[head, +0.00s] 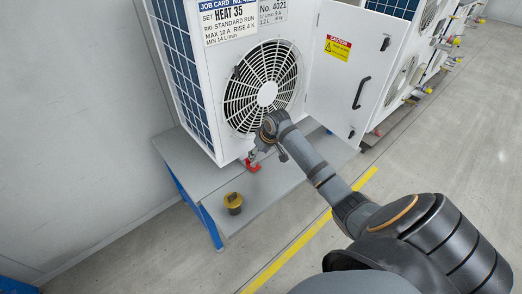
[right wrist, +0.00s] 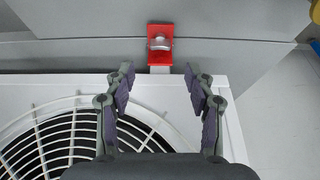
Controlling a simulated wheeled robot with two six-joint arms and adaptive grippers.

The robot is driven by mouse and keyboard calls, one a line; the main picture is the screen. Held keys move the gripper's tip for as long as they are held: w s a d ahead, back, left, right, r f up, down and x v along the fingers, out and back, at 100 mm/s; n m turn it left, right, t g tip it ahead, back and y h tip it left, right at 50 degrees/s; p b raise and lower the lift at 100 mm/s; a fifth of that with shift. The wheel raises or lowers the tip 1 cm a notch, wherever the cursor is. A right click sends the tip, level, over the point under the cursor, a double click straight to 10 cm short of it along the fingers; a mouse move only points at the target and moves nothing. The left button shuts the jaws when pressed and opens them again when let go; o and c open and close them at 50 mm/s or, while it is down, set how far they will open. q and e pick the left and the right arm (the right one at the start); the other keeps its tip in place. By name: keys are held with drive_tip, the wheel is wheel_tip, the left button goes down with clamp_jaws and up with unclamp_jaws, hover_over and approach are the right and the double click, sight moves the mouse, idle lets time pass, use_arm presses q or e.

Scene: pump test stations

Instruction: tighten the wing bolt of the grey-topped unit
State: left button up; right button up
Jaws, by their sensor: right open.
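A white unit (right wrist: 160,98) with a round fan grille stands on a grey bench; it fills the upper middle of the head view (head: 232,130). Its top is out of frame, so I cannot tell its colour. A red bracket (right wrist: 153,58) sits at the unit's lower edge, with a rounded silver piece (right wrist: 160,42) in it; I cannot tell whether this is the wing bolt. The bracket also shows in the head view (head: 252,166). My right gripper (right wrist: 158,78) is open and empty, its fingertips either side of the bracket's line and short of it. My left gripper is out of view.
A brass-coloured cup-like part (head: 233,203) stands on the grey bench (head: 200,178), left of the bracket. The unit's door (head: 343,75) hangs open at the right of the fan. More units (head: 402,85) stand behind at the right. The floor at the right is clear.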

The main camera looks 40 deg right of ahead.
drive_tip(key=shift+v, duration=1.75)
